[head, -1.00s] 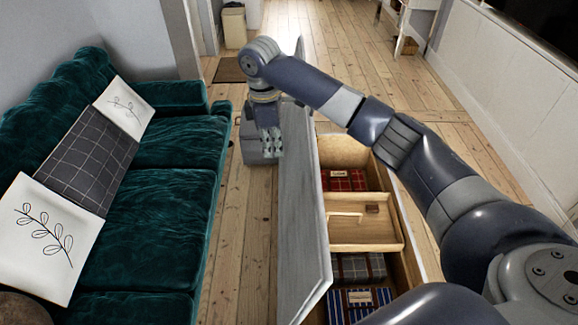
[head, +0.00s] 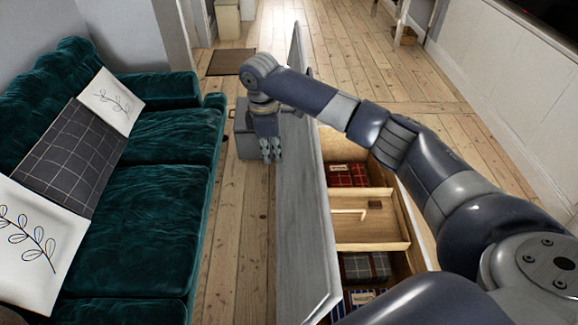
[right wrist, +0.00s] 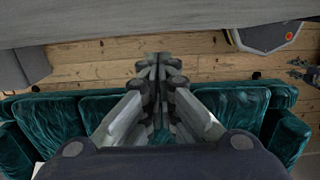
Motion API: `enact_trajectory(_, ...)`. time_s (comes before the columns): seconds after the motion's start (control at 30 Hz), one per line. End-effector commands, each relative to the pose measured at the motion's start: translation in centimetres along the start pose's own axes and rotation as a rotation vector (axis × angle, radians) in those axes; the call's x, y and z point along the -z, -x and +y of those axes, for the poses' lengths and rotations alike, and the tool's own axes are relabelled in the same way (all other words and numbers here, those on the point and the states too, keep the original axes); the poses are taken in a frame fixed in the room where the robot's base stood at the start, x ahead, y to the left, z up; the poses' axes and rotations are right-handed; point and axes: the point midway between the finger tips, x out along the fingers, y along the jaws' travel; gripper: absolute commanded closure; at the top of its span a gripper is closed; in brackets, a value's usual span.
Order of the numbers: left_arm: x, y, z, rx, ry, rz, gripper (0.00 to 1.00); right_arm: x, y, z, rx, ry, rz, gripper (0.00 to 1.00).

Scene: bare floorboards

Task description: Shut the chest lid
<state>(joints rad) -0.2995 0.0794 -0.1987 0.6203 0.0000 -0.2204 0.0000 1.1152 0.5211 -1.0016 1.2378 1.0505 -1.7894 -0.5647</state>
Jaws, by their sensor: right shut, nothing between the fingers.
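The chest (head: 410,215) is a long open wooden box on the floor. Its grey lid (head: 295,220) stands raised along the chest's left side. My right gripper (head: 272,158) is shut and empty, fingers pointing down, on the left, outer side of the lid. I cannot tell whether it touches the lid. In the right wrist view the shut fingers (right wrist: 160,72) show, with the grey lid (right wrist: 150,20) across the top. A small dark jointed part at that view's right edge looks like my left gripper (right wrist: 303,74); its jaws are unclear.
A green sofa (head: 150,225) with cushions stands left of the chest. A strip of bare floor lies between them. A grey box (head: 246,135) stands on the floor beyond my right gripper. Inside the chest are a wooden tray (head: 372,236) and folded checked cloths (head: 350,174).

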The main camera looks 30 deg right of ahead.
Motion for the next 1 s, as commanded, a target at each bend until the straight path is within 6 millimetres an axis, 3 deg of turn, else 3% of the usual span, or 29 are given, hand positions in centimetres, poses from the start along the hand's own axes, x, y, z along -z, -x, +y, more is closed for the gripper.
enact_trajectory(0.27,0.1,2.2,0.0,0.0,-0.001,-0.001,0.6,-0.5,-5.4,0.0,0.001,-0.003,-0.003,1.0)
enact_trajectory(0.33,0.2,3.0,0.0,-0.001,-0.002,0.0,0.6,-1.9,-5.4,0.1,0.0,-0.004,-0.005,1.0)
enact_trajectory(0.53,0.4,3.9,-0.1,0.0,-0.002,0.002,0.6,-3.6,-6.2,0.0,0.0,-0.001,-0.001,1.0)
enact_trajectory(1.0,0.4,3.8,-0.1,0.0,-0.002,0.001,0.6,-3.9,-6.5,0.1,-0.001,-0.001,0.0,1.0)
